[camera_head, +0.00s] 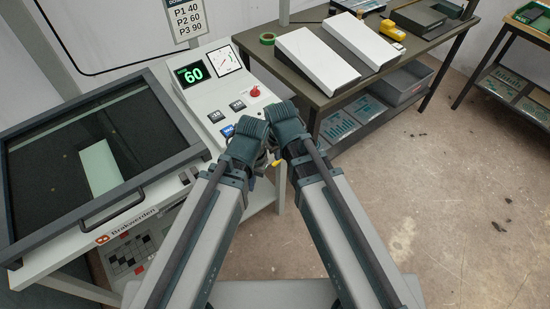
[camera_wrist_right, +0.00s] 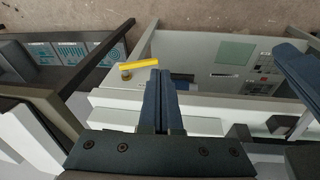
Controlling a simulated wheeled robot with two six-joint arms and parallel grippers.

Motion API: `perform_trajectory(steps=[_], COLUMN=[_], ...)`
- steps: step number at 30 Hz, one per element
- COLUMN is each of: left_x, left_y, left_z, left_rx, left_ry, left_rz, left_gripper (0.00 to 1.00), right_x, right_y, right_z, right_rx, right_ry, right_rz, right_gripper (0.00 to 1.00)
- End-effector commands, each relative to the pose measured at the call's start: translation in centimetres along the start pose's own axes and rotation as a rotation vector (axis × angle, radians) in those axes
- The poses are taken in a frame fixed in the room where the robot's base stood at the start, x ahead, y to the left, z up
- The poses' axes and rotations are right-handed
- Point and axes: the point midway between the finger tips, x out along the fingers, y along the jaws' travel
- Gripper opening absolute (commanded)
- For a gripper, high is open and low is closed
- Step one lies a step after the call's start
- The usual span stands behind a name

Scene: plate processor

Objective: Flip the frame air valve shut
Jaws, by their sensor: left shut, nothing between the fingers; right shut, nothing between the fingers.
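The frame air valve has a yellow lever (camera_wrist_right: 140,63) on a brass-coloured pivot (camera_wrist_right: 126,74), on the side of the pale machine. In the right wrist view the lever lies nearly level, slightly tilted. My right gripper (camera_wrist_right: 160,74) is shut and empty, its fingertips close by the lever's right end. I cannot tell if they touch. In the head view a bit of yellow lever (camera_head: 276,163) shows between my two wrists. My left gripper (camera_wrist_right: 298,65) is at the right edge of the right wrist view, shut and empty. Its fingertips are mostly hidden in the head view.
The control panel (camera_head: 218,108) with a green "60" display (camera_head: 191,74), a gauge and a red knob (camera_head: 255,91) is just beyond my wrists. A dark-framed glass lid (camera_head: 60,150) is at left. A bench (camera_head: 300,90) with white wedges stands behind.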

Motion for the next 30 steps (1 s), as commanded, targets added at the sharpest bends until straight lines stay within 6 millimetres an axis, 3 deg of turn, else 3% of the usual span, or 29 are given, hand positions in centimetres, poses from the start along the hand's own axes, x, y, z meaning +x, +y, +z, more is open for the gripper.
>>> perform_trajectory(steps=[1,3,7,20,30], left_x=[-0.1,-0.1,-0.1,0.1,2.8], left_y=[0.0,0.0,0.0,0.1,0.3], left_z=[0.1,0.2,0.3,0.2,0.1], left_rx=[-0.003,-0.008,-0.013,-0.013,-0.012], left_ry=[-0.002,-0.004,-0.005,-0.005,-0.004], left_rz=[-0.002,-0.004,-0.006,-0.005,-0.005], left_gripper=[0.0,0.0,0.0,0.0,0.0], right_x=[0.1,0.1,0.1,0.3,3.1], right_y=[0.3,0.6,0.8,0.8,0.5], right_z=[-1.6,-2.9,-4.0,-4.0,-4.2], right_rx=[-0.02,-0.045,-0.067,-0.069,-0.071], right_ry=[0.034,0.072,0.107,0.11,0.109], right_rz=[0.004,0.01,0.015,0.016,0.015], right_gripper=[0.0,0.0,0.0,0.0,0.0])
